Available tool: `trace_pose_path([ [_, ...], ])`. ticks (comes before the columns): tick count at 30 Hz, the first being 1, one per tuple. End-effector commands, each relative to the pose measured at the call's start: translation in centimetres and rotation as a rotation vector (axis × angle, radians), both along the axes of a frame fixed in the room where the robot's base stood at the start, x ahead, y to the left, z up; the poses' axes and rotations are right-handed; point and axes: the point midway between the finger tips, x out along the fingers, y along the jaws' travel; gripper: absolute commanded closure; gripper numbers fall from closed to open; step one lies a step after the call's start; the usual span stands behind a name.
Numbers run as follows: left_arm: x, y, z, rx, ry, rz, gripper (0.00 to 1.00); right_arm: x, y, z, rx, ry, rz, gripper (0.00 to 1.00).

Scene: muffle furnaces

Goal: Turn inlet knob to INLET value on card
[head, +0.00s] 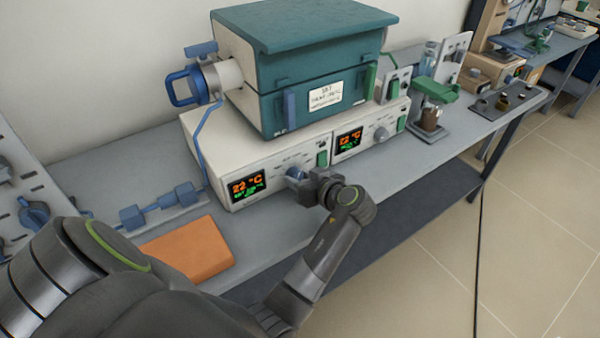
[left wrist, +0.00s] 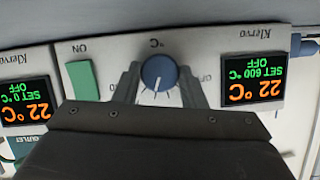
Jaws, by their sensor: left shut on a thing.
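The blue inlet-side knob (head: 294,173) sits on the front panel of the white controller base. My left gripper (head: 309,184) reaches it from the front and is shut on it. In the left wrist view, the knob (left wrist: 158,72) lies between the two gripper fingers (left wrist: 158,88), and its white pointer line shows. The display beside this knob (left wrist: 252,80) reads 22 °C, SET 600 °C, OFF, upside down in that view. The same display (head: 247,187) glows in the head view. The card (head: 325,95) is on the teal furnace front; its values are too small to read. My right gripper is not in view.
A second display (left wrist: 25,103) reads 22 °C, SET 0 °C, OFF; a grey knob (head: 381,133) is near it in the head view. A green switch (left wrist: 82,80) is beside the held knob. An orange pad (head: 190,250) lies on the bench at front left.

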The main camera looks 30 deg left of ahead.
Motion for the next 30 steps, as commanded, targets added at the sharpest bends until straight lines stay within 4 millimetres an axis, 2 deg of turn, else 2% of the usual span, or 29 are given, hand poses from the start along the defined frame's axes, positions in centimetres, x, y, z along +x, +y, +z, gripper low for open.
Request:
trace_pose_path([
  [6, 0.1, -0.1, 0.1, 0.068, 0.168, 0.000, 0.85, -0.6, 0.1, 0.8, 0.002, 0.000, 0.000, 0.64],
  [15, 0.2, -0.1, -0.1, 0.132, 0.321, 0.000, 0.85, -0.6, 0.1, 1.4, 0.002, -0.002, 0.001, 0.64],
  [30, 0.3, -0.1, -0.2, 0.159, 0.384, 0.000, 0.85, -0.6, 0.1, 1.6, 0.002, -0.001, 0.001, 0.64],
])
